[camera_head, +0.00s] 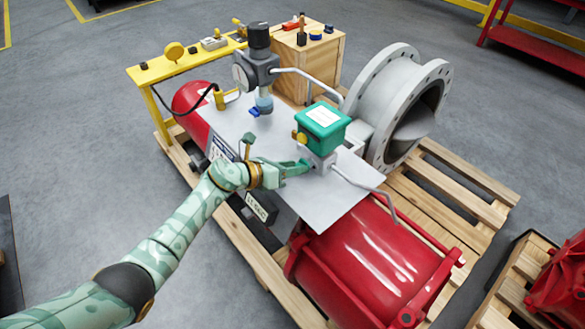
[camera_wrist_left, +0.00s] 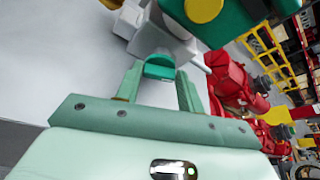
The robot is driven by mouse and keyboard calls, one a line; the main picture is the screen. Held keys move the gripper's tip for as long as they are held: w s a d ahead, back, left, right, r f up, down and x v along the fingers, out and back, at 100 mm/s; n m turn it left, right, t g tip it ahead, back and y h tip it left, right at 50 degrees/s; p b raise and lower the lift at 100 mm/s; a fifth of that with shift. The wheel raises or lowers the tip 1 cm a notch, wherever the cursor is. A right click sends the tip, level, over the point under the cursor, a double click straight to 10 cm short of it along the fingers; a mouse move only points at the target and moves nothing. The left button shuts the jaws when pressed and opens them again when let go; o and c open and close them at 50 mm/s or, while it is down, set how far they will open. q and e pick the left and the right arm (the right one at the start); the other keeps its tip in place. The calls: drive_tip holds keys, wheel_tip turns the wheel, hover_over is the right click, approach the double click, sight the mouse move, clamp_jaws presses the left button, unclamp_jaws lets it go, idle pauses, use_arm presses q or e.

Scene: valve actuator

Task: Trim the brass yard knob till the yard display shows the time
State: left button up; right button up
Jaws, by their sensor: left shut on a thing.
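A brass-yellow round knob (camera_head: 299,137) sits on the left side of the green box (camera_head: 322,119); it also shows at the top of the left wrist view (camera_wrist_left: 203,9). My left gripper (camera_head: 306,167) is below this knob, apart from it. In the left wrist view my left gripper (camera_wrist_left: 161,76) is shut on a small green tab (camera_wrist_left: 160,67) at the grey block under the box. A dark panel with pale characters (camera_head: 257,208) hangs at the plate's front edge; I cannot read it or tell whether it is the yard display. My right gripper is not in view.
A grey plate (camera_head: 340,190) lies over the red cylinders (camera_head: 370,265), with a bent grey pipe (camera_head: 365,185) at its right. A grey regulator (camera_head: 258,65) stands behind left. A yellow stand (camera_head: 150,72) holds another yellow disc (camera_head: 173,52). A wooden crate (camera_head: 325,65) and grey flanged valve (camera_head: 375,90) stand behind.

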use_arm(q)
drive_tip(key=shift+w+a+f+n+g+h+b, duration=0.1)
drive_tip(key=shift+a+f+n+g+h+b, duration=0.15)
drive_tip(key=shift+n+h+b, duration=0.35)
drive_tip(key=shift+d, duration=0.1)
drive_tip(key=shift+r, duration=0.1)
drive_tip(key=o, duration=1)
drive_tip(key=shift+r, duration=0.1)
drive_tip(key=shift+s+a+r+p, duration=0.2)
drive_tip(key=shift+a+p, duration=0.1)
drive_tip(key=shift+a, duration=0.1)
drive_tip(key=p+v, duration=0.4)
drive_tip(key=v, duration=1.1)
